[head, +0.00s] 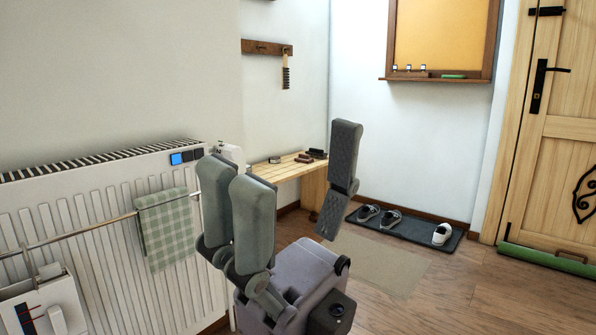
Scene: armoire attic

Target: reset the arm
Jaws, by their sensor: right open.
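My right gripper (287,152) stands in the lower middle of the head view with its fingers pointing up. Two grey fingers are on its left side and one textured finger is on its right. The fingers are spread wide apart, with nothing between them. It appears in front of the wooden bench and the floor mat. My left gripper is not in view.
A white radiator (100,217) with a rail and a green checked towel (166,230) fills the left. A wooden bench (283,170) stands behind my gripper. Several shoes sit on a dark mat (414,230).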

